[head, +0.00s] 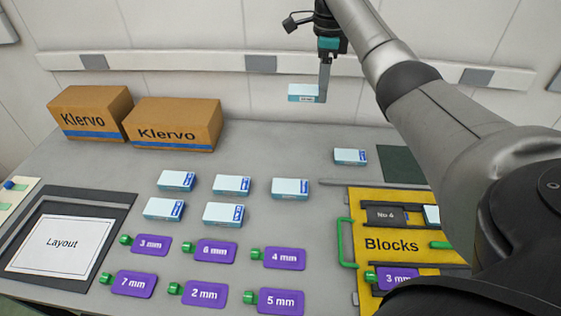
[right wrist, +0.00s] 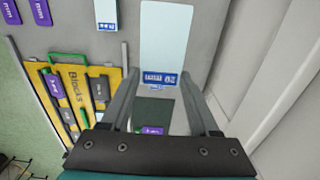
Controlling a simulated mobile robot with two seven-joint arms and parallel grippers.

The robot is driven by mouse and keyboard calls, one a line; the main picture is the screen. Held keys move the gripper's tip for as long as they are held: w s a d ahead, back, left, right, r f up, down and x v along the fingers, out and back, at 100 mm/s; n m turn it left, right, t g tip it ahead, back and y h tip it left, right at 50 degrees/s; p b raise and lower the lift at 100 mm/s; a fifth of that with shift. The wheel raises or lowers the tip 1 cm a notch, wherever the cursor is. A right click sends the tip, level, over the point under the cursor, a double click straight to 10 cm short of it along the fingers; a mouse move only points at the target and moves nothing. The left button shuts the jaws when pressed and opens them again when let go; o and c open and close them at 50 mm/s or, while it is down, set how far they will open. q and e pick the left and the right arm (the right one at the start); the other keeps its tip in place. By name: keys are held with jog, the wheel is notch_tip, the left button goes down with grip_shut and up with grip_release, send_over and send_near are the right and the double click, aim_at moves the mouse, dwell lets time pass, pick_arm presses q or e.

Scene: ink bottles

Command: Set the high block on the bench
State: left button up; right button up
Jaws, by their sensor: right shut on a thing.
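My right gripper (head: 323,92) is shut on a pale blue-white block (head: 302,92) with a blue label, held up in front of the back wall, above the bench. In the right wrist view the held block (right wrist: 167,40) lies between the ends of the two fingers (right wrist: 165,88). The grey bench (head: 270,150) is below it, with a visible gap. Several similar blocks lie on the bench; one block (head: 350,156) is apart at the right, beside a dark green mat (head: 400,164). My left gripper is not in view.
Two Klervo cartons (head: 90,112) (head: 172,124) stand at the back left. Purple labelled pieces (head: 215,252) lie in front of the blocks. A yellow Blocks tray (head: 395,262) is at the right, partly hidden by my arm.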

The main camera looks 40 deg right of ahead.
jog(key=shift+w+f, duration=0.15)
jog(key=b, duration=0.4)
send_over(313, 157)
notch_tip(313, 157, down, 15)
jog(key=shift+d+f, duration=0.1)
jog(key=shift+f, duration=0.05)
notch_tip(313, 157, down, 4)
jog(key=shift+r+b, duration=0.1)
jog(key=shift+b, duration=0.5)
jog(key=shift+f, duration=0.2)
jog(key=shift+f, duration=0.15)
jog(key=o, duration=1.4)
jog(key=shift+o, duration=0.2)
notch_tip(313, 157, up, 12)
jog(key=p, duration=0.3)
